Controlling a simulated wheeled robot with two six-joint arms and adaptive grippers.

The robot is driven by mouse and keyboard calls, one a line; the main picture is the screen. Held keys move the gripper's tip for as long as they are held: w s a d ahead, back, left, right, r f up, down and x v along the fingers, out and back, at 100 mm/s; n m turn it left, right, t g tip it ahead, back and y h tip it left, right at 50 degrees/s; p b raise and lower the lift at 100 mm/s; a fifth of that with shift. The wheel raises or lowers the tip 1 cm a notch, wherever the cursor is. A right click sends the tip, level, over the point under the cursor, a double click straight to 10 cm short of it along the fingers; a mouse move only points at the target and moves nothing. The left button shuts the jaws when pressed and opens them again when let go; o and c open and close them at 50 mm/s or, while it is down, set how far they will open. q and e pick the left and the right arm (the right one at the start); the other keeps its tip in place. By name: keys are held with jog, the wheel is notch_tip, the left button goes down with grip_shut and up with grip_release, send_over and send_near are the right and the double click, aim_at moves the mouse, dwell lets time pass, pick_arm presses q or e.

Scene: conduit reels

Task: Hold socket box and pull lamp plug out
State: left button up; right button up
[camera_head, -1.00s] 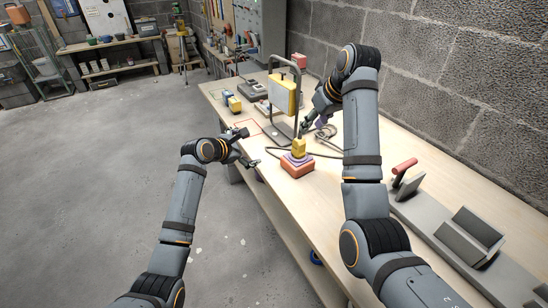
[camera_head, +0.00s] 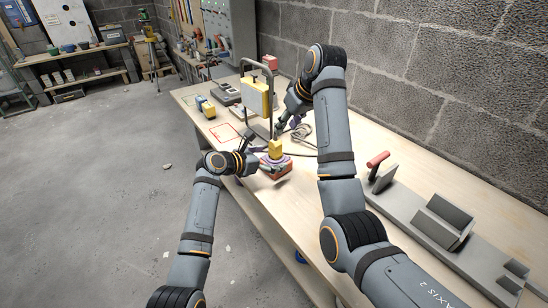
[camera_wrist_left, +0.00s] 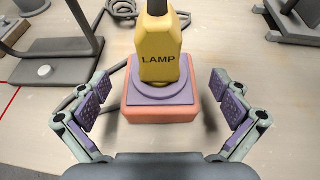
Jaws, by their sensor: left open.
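The socket box (camera_head: 283,172) is an orange-red block with a purple ring on top, on the workbench. The yellow lamp plug (camera_head: 276,147) stands upright in it; in the left wrist view the plug (camera_wrist_left: 159,50) reads LAMP and has a dark cable rising from its top. My left gripper (camera_wrist_left: 158,100) is open, its purple-padded fingers on either side of the box (camera_wrist_left: 160,112) with gaps visible on both sides. In the head view my left gripper (camera_head: 258,163) is at the box's near left. My right gripper (camera_head: 290,125) is behind the plug near the lamp stand; its jaw opening is unclear.
A yellow lamp (camera_head: 256,98) on a grey frame stands behind the box. Coiled cable (camera_head: 301,133) lies beside it. A red outline (camera_head: 224,134) marks the bench at left. A grey rack (camera_head: 440,225) occupies the right side.

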aim_at(277, 141)
pick_arm(q)
jog(key=shift+x, duration=1.05)
jog(key=shift+c, duration=0.4)
jog(key=c, duration=1.2)
pick_arm(e)
jog(key=shift+o, duration=1.3)
jog(key=shift+r, duration=0.1)
jog(key=shift+o, duration=0.8)
jog(key=shift+w+a+r, duration=0.1)
jog(key=shift+w+a, duration=0.05)
jog(key=shift+w, duration=0.1)
jog(key=shift+n+g, duration=0.6)
jog(key=x, duration=1.2)
jog(key=shift+w, duration=0.3)
